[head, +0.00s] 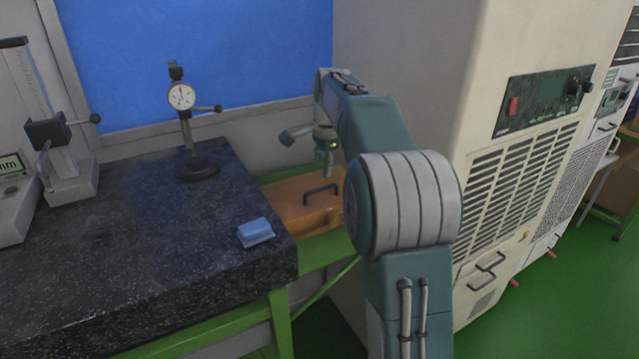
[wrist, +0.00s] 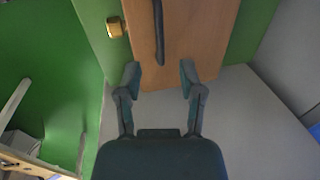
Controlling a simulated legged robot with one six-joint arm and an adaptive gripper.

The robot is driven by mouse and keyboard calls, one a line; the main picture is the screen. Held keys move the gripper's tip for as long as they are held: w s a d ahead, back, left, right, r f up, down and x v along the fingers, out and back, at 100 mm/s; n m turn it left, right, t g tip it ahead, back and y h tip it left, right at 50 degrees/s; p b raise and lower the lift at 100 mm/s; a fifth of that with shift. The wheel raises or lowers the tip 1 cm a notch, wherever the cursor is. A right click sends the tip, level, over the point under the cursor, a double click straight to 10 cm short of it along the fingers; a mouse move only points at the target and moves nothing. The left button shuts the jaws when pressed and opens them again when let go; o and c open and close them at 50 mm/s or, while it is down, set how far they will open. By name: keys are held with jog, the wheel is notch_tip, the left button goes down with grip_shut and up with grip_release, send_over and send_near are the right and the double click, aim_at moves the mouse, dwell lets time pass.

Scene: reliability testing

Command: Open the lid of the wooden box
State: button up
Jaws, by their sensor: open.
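The wooden box (head: 281,204) is orange-brown and sits in the gap between the dark granite table and the tall beige cabinet. Its lid looks shut and flat, with a black bar handle (head: 321,191) on top. My gripper (head: 318,156) is above the box, near the handle, and part of the box is hidden behind my arm. In the wrist view my gripper (wrist: 160,74) is open and empty. Its fingertips overlap the near edge of the wooden box (wrist: 205,40). The black handle (wrist: 158,30) runs up from between the fingers, and a brass latch (wrist: 116,27) shows at the box's left edge.
The granite table (head: 130,260) at left holds a dial gauge on a stand (head: 183,110), a blue block (head: 255,232) and a measuring stand (head: 60,150). The beige cabinet (head: 400,60) rises close on the right. Green floor (head: 580,310) is open at lower right.

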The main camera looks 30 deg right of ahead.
aim_at(323, 188)
jog(key=f, duration=0.2)
jog(key=w+f, duration=0.1)
jog(key=f, duration=0.3)
jog(key=shift+w+d+f, duration=0.15)
jog(key=shift+d+f, duration=0.1)
jog(key=shift+d, duration=0.15)
jog(key=shift+a, duration=0.2)
jog(key=shift+c, duration=0.6)
grip_shut()
